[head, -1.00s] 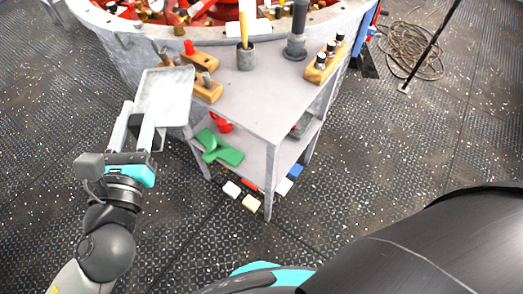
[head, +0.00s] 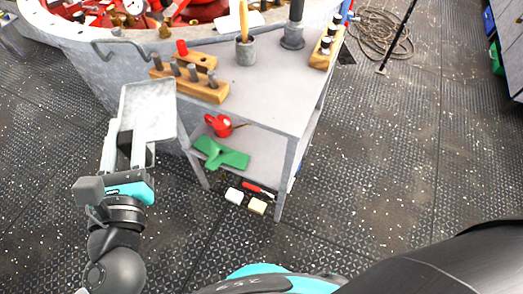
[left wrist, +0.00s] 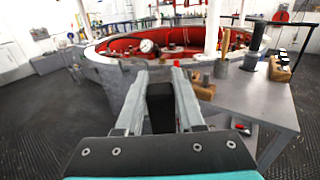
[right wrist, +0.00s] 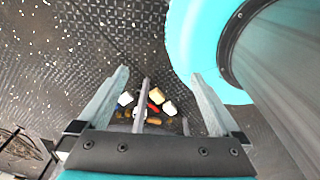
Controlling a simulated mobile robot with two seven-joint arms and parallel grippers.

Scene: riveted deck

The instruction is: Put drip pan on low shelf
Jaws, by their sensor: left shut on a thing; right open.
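A grey, shallow drip pan (head: 148,108) is held out at the left of the bench in the head view. My left gripper (head: 128,150) is shut on its near end. The pan is apart from the low shelf, left of it. The low shelf (head: 262,150) is the grey board under the bench top. A red oil can (head: 220,125) and a green forked object (head: 222,155) are on it. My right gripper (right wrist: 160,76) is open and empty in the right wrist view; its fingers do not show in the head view.
The grey bench top (head: 260,90) carries wooden peg blocks (head: 195,85) and a cup with a yellow handle (head: 245,52). A bench leg (head: 281,190) stands at the near corner. Small blocks (head: 257,206) lie on the floor below. A coiled rope (head: 385,35) lies behind.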

